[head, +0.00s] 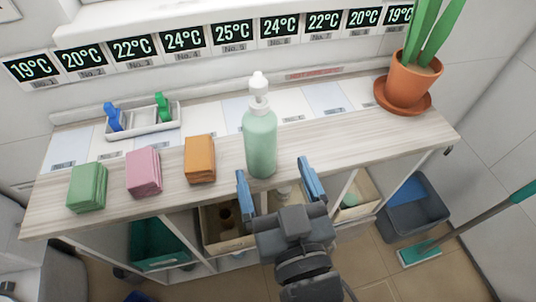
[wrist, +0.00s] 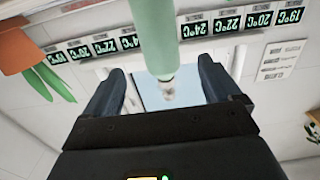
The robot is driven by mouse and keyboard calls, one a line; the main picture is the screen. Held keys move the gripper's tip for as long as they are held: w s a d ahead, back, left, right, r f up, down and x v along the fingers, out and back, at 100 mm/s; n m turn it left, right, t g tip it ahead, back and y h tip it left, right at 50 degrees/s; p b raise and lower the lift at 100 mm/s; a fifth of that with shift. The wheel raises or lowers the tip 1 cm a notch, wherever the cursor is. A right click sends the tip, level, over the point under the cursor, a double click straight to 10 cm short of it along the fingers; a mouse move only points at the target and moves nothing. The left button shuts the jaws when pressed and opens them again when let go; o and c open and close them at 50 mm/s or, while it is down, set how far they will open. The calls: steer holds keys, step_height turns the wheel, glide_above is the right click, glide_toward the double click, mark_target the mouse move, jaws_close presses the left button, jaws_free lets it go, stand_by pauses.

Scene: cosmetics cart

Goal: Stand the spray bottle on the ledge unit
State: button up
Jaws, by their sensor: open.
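The spray bottle (head: 261,140), pale green with a white top, stands upright on the wooden top of the ledge unit (head: 330,131), near its front edge. My gripper (head: 273,172) is open in front of the bottle, its two blue fingers low and to either side of it in the head view. In the wrist view the picture is upside down; the bottle (wrist: 155,38) shows between and beyond the open fingers (wrist: 161,66). Nothing is held. Whether a finger touches the bottle cannot be told.
Green (head: 87,187), pink (head: 143,172) and orange (head: 199,159) stacks stand left of the bottle. A white tray (head: 141,130) with blue and green items is behind them. A potted plant (head: 409,82) stands at the right end. The ledge between bottle and plant is clear.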

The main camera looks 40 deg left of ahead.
steer(key=shift+s+d, duration=0.35)
steer(key=shift+d, duration=0.05)
steer(key=s+d+f+m+t+h, duration=0.2)
steer(key=d+f+h, duration=0.1)
steer(key=d, duration=0.8)
steer(key=s+d+f+m+t+h, duration=0.1)
steer(key=s+d+f+m+h, duration=0.15)
steer(key=d, duration=0.75)
steer(key=s+d+r+m+h, duration=0.2)
steer(key=s+d+m+h, duration=0.3)
steer(key=s+d, duration=0.8)
steer(key=s+h, duration=0.2)
steer(key=h, duration=0.1)
steer(key=shift+s+r, duration=0.25)
steer(key=shift+r, duration=0.15)
steer(key=shift+s+r+m, duration=0.15)
steer(key=shift+s+m, duration=0.1)
steer(key=shift+s, duration=0.05)
steer(key=shift+c, duration=0.4)
